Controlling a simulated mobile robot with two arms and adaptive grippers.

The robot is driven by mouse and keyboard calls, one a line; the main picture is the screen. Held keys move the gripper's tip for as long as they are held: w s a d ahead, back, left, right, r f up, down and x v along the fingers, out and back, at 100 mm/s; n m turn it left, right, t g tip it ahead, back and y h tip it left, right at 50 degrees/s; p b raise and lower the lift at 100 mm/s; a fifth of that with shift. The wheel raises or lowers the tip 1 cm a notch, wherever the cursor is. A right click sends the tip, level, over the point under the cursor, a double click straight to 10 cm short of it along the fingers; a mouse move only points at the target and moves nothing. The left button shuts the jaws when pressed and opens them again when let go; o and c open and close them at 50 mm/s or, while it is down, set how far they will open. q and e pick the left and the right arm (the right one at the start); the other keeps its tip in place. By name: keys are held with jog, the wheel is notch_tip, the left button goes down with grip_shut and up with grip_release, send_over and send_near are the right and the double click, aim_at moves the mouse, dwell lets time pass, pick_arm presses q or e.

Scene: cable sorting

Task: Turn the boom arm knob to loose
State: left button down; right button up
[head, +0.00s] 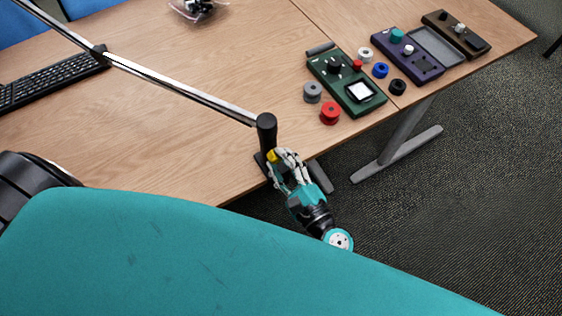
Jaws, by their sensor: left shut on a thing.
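The boom arm (175,83) is a long silver bar that runs from the top left to a black upright post (266,128) at the table's front edge. A yellow knob (272,156) sits low on the post. My left gripper (281,157) is at the post from the lower right, its fingers shut on the yellow knob. The fingers hide part of the knob, and I cannot read its setting. My right gripper is not in view.
A keyboard (52,82) lies at the left. Grey (313,92) and red (330,113) spools stand near a green device (346,82). A purple device (407,55) and a brown device (456,35) lie farther right. The table's middle is clear.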

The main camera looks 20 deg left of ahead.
pick_arm(q)
jog(key=shift+n, duration=0.6)
jog(key=c, duration=1)
grip_release()
jog(key=shift+o, duration=0.2)
